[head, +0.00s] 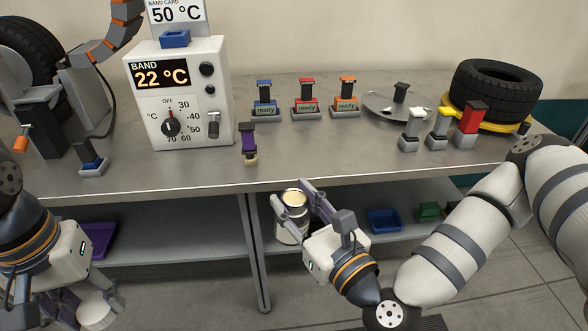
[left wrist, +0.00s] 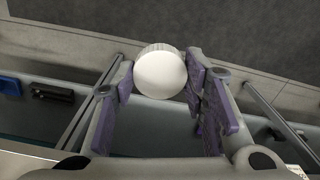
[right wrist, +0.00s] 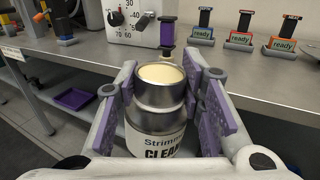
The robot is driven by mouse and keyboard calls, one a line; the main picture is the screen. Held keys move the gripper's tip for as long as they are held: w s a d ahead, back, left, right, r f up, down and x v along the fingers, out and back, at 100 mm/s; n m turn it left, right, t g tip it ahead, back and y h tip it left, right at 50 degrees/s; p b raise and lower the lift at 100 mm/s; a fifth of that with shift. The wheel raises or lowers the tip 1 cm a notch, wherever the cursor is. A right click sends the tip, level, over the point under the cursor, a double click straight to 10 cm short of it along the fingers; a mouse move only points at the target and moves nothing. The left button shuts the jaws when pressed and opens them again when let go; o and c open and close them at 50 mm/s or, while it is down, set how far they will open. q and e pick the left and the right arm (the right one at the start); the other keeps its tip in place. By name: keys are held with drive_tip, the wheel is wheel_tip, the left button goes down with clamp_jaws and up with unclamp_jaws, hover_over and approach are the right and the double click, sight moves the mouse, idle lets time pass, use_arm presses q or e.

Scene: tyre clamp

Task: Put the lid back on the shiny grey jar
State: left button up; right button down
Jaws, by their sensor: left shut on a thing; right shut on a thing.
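The shiny grey jar (right wrist: 158,121) is upright with its top open, showing a cream-coloured filling and a label with "CLEAN" on it. My right gripper (head: 292,193) is shut on it near the top and holds it in front of the bench edge; the jar also shows in the head view (head: 287,234). The lid (left wrist: 160,74) is a white disc with a pale, ridged rim. My left gripper (left wrist: 160,80) is shut on the lid, low at the bottom left of the head view, where the lid (head: 97,311) is well apart from the jar.
The bench (head: 330,150) carries a temperature box (head: 180,95), several ready-marked stands, a purple-handled piece (head: 249,143) near the front edge and a tyre (head: 497,88) at right. The lower shelf holds a blue tray (head: 385,221) and a purple tray (head: 97,240). Space between my grippers is clear.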

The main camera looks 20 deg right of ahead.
drive_tip(key=s+a+f+n+g+y, duration=0.1)
drive_tip(key=a+n+g+y, duration=0.2)
drive_tip(key=a+n+y, duration=0.2)
drive_tip(key=a+y, duration=0.3)
drive_tip(key=a, duration=0.1)
drive_tip(key=shift+s+a+n+g, duration=0.15)
drive_tip(key=shift+a+n+g, duration=0.05)
drive_tip(key=shift+n+g, duration=0.2)
drive_tip(key=shift+f, duration=0.1)
